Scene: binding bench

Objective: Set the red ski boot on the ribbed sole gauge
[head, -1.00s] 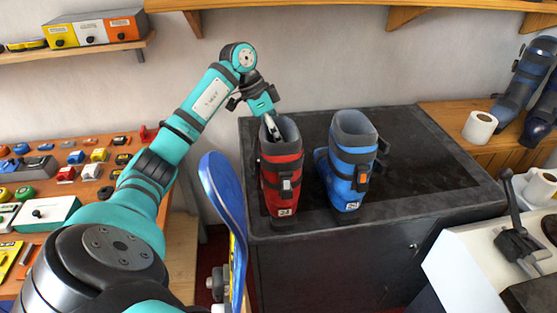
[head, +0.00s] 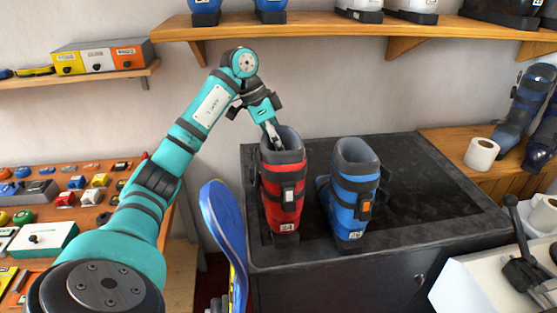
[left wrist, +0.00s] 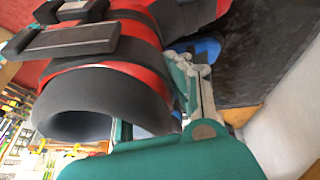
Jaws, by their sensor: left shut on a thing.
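The red ski boot (head: 283,190) is upright over the left part of the dark bench top, with a dark cuff, grey buckle and a number label at its toe. My left gripper (head: 274,138) reaches down from above and is shut on the boot's upper cuff. In the left wrist view the boot's dark cuff opening (left wrist: 95,105) and red shell fill the upper left, beside the fingers (left wrist: 195,85). The boot seems slightly clear of the bench top, though the gap is hard to judge. I cannot make out the ribbed sole gauge. My right gripper is not in view.
A blue ski boot (head: 352,195) stands close to the right of the red one. The dark bench top (head: 430,195) is bare to its right. A blue ski or board tip (head: 225,225) rises in front on the left. A wall shelf (head: 350,22) with boots is above.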

